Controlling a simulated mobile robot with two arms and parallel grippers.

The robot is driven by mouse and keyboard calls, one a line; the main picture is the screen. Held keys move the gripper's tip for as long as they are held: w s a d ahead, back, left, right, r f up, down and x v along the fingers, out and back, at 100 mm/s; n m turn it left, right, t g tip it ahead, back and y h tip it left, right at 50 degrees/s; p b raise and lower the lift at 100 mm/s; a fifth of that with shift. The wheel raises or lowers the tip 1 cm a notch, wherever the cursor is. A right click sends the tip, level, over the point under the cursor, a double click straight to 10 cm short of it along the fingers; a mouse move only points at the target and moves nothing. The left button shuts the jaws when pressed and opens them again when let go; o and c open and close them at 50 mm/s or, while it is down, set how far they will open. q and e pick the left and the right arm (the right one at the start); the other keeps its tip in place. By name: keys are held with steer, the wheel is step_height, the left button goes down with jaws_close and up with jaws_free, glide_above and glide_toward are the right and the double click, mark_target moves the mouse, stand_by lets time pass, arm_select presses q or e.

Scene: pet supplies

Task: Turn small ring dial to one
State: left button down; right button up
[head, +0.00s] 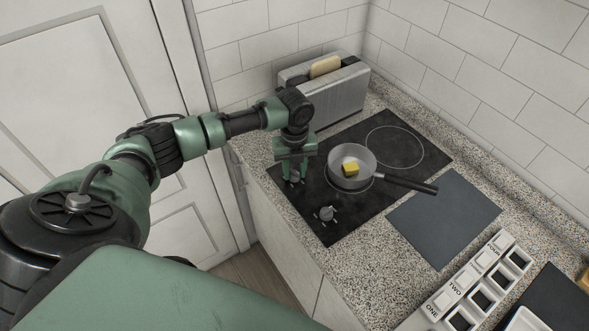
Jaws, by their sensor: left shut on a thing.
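The black cooktop (375,143) has two dials along its near left edge. My left gripper (294,177) points down over the far dial (295,176) and is shut on it; the fingers partly hide this dial and its setting. The other dial (327,213) stands free nearer to me, with small pale marks around it that are too small to read. I cannot tell from a label which dial is for the small ring. My right gripper is not in view.
A grey pan (343,178) holding a yellow block (350,169) sits on the cooktop close right of my left gripper, its black handle (410,185) pointing right. A toaster (340,95) with bread stands behind. A dark mat (445,215) and a labelled white organiser (470,277) lie right.

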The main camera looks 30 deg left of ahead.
mark_target(295, 171)
arm_select(q)
steer(key=shift+m, duration=0.3)
steer(key=c, duration=1)
jaws_free()
steer(key=shift+c, duration=0.2)
step_height(295, 171, up, 7)
steer(key=shift+f+b, duration=0.15)
steer(key=shift+b, duration=0.85)
steer(key=shift+r, duration=0.65)
steer(key=shift+f, duration=0.1)
